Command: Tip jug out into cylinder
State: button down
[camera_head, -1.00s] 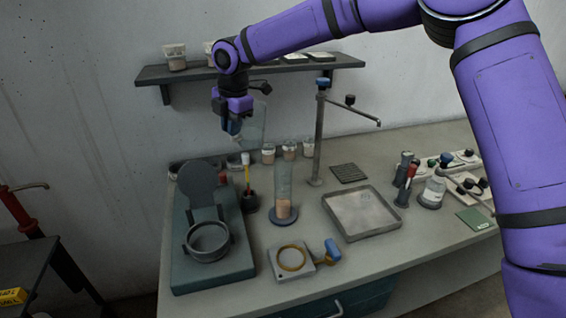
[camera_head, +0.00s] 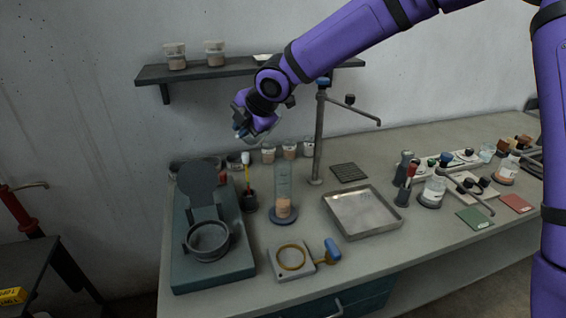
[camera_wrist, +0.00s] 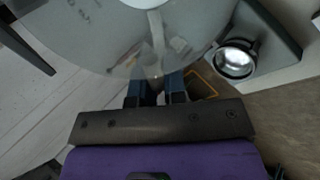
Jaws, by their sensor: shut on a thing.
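My gripper (camera_head: 244,132) is shut on a clear jug (camera_head: 265,126) and holds it in the air above the bench. The jug looks tilted, with its lower part close above and to the left of the cylinder's top. Its contents cannot be made out. In the wrist view the jug (camera_wrist: 150,35) fills the top as a large see-through round shape, beyond the blue fingertips (camera_wrist: 157,93). The tall clear cylinder (camera_head: 283,180) stands upright on its dark round base, with pinkish-tan material at the bottom. Whether anything is flowing cannot be told.
A tall stand (camera_head: 319,140) rises right of the cylinder. A metal tray (camera_head: 362,234) lies right of it, and a teal device (camera_head: 212,268) stands left. A small pot with upright tools (camera_head: 249,201) is close by. The wall shelf (camera_head: 200,73) is behind my arm.

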jog(key=shift+s+f+t+y, duration=0.2)
jog(key=shift+f+t+y, duration=0.1)
jog(key=shift+f+y, duration=0.1)
jog(key=shift+d, duration=0.1)
jog(key=shift+f+y, duration=0.15)
jog(key=shift+y, duration=0.15)
jog(key=shift+s+d+f+t+y, duration=0.1)
jog(key=shift+d+f+t+y, duration=0.1)
jog(key=shift+f+t+y, duration=0.55)
jog(key=shift+s+d+f+t+y, duration=0.15)
jog(key=shift+f+t+y, duration=0.25)
jog(key=shift+t+y, duration=0.65)
dwell(1.1)
jog(key=shift+s+d+f+t+y+p, duration=0.35)
jog(key=shift+d+f+t+y, duration=0.15)
jog(key=shift+y, duration=0.3)
dwell(1.2)
jog(key=shift+s+d+f+t+y, duration=0.1)
jog(key=shift+s+f+t+y, duration=0.05)
jog(key=shift+f+t+y, duration=0.3)
dwell(1.8)
